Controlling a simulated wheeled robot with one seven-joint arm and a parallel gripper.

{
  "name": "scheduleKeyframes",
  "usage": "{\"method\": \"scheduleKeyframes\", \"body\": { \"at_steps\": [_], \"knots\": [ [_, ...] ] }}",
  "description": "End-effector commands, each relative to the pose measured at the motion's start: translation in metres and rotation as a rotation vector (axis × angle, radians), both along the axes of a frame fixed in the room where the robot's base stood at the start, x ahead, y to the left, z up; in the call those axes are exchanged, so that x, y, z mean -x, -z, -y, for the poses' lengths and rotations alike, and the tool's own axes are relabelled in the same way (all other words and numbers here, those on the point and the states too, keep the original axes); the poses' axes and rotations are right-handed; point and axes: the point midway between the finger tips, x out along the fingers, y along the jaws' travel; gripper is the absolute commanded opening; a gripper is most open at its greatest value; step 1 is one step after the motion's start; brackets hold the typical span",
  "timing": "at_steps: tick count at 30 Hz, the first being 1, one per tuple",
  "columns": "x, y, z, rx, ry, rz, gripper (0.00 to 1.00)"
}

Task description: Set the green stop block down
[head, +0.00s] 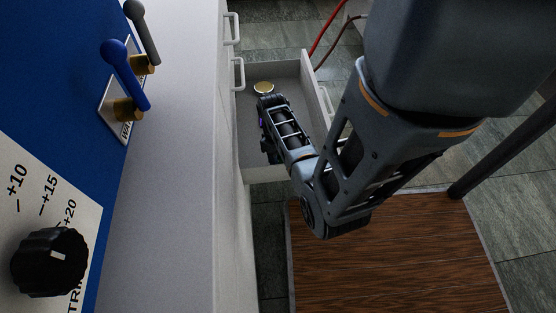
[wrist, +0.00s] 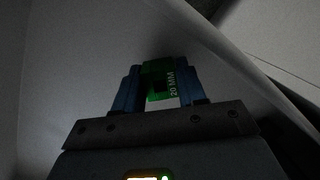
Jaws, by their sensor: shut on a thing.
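The green stop block (wrist: 160,82), marked "20 MM", is held between the two blue fingers of my gripper (wrist: 158,92) in the wrist view. My gripper is shut on it. In the head view my gripper (head: 266,135) is inside the open drawer (head: 305,70), toward its left side, and the block is hidden there. In the wrist view, pale grey surfaces surround the block. I cannot tell whether the block touches the drawer floor.
A round gold-rimmed disc (head: 263,88) lies at the drawer's far left. A white cabinet (head: 170,190) stands left of the drawer, with a blue panel (head: 60,80) carrying levers and a black knob (head: 48,262). A brown mat (head: 390,265) lies on the floor.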

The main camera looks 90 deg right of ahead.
Motion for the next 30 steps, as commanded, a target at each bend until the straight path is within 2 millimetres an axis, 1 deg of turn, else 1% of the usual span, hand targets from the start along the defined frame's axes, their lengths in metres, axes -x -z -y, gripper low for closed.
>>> {"method": "scheduleKeyframes", "body": {
  "at_steps": [1,8,13,14,21,30],
  "knots": [
    [0.0002,0.0061,0.0004,0.000,0.000,0.000,0.00],
    [-0.0003,0.0051,0.0003,0.001,-0.001,0.000,0.00],
    [-0.0003,0.0095,0.0002,0.001,-0.001,0.000,0.00],
    [-0.0001,0.0089,0.0002,0.001,0.000,0.000,0.43],
    [-0.0002,0.0086,0.0001,0.001,0.000,0.001,0.66],
    [-0.0002,0.0061,0.0000,0.001,0.000,0.001,0.66]
  ]
}}
